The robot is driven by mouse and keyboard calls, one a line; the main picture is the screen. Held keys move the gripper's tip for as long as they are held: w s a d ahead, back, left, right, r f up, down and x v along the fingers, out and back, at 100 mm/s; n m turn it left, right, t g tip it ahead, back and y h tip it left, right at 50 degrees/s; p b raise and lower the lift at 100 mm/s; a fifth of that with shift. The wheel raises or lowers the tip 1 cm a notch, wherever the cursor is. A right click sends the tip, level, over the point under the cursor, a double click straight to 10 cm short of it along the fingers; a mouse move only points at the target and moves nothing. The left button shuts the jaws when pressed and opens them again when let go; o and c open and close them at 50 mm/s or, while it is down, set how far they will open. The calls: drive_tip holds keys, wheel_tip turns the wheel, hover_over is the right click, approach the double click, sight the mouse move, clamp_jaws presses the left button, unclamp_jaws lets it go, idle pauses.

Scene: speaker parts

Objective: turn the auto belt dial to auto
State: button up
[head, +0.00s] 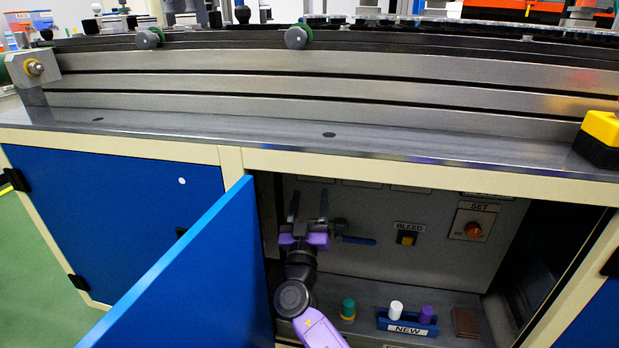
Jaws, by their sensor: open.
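My gripper (309,207), purple and dark grey, is inside the open cabinet below the bench. Its two fingers point up and stand apart, with nothing seen between them. They are in front of the left part of a grey control panel (378,207). No dial marked auto belt can be read; the bench edge cuts off the upper labels. An orange-red dial (473,230) on a plate marked SET is at the panel's right, well right of my gripper. The small words beside it are too small to read surely.
A valve with a blue lever (358,240) is just right of my gripper. A yellow BLEED button (406,239) sits farther right. The blue door (190,275) stands open at left. Below are a green-and-yellow peg (348,309) and a blue NEW rack (385,324).

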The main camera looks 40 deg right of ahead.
drive_tip(key=x, duration=0.7)
drive_tip(key=shift+b, duration=0.4)
drive_tip(key=shift+d, duration=0.1)
clamp_jaws()
